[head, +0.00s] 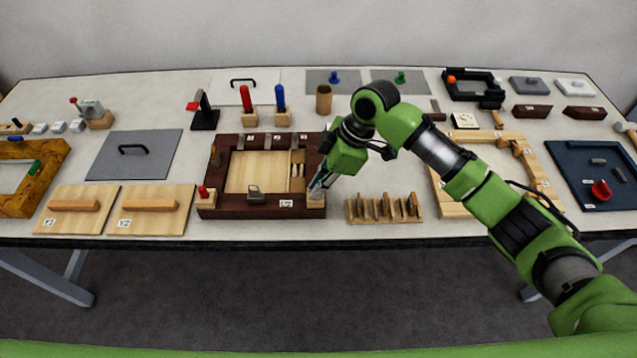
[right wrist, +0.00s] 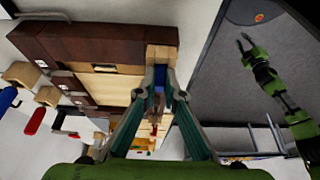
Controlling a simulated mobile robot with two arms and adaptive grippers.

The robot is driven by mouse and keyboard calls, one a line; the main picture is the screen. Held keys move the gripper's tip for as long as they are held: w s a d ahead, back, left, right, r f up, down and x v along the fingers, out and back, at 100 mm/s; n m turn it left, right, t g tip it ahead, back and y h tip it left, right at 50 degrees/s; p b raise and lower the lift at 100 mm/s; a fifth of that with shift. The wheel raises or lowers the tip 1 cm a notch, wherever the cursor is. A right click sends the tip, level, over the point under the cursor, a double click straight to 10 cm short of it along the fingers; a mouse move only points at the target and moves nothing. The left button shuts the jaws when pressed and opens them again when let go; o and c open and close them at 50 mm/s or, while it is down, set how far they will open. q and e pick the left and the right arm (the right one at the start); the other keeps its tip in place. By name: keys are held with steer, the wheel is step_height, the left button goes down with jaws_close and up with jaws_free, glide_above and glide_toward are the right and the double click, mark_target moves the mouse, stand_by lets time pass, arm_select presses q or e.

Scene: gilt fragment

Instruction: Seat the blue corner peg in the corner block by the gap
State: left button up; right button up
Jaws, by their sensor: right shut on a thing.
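My right gripper (head: 316,186) is at the front right corner of a dark brown frame (head: 232,211). It is shut on the blue peg (right wrist: 160,78), seen between its fingertips in the right wrist view; the fingers mostly hide the peg in the head view. A pale wooden corner block (head: 316,200) lies right at the fingertips; it also shows in the right wrist view (right wrist: 161,57). I cannot tell how deep the peg is in the block. My left gripper (right wrist: 244,40) shows small in the right wrist view, its fingers apart, away from the frame.
A red peg (head: 203,191) stands in the front left block. A wooden rack (head: 384,216) is close on the right, and two boards with handles (head: 150,222) lie left. Tall red (head: 246,96) and blue (head: 280,97) handles stand behind the frame. The table's front edge is near.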

steer(key=o, duration=0.7)
steer(key=b+v, duration=0.2)
steer(key=v, duration=1)
steer(key=shift+r, duration=0.1)
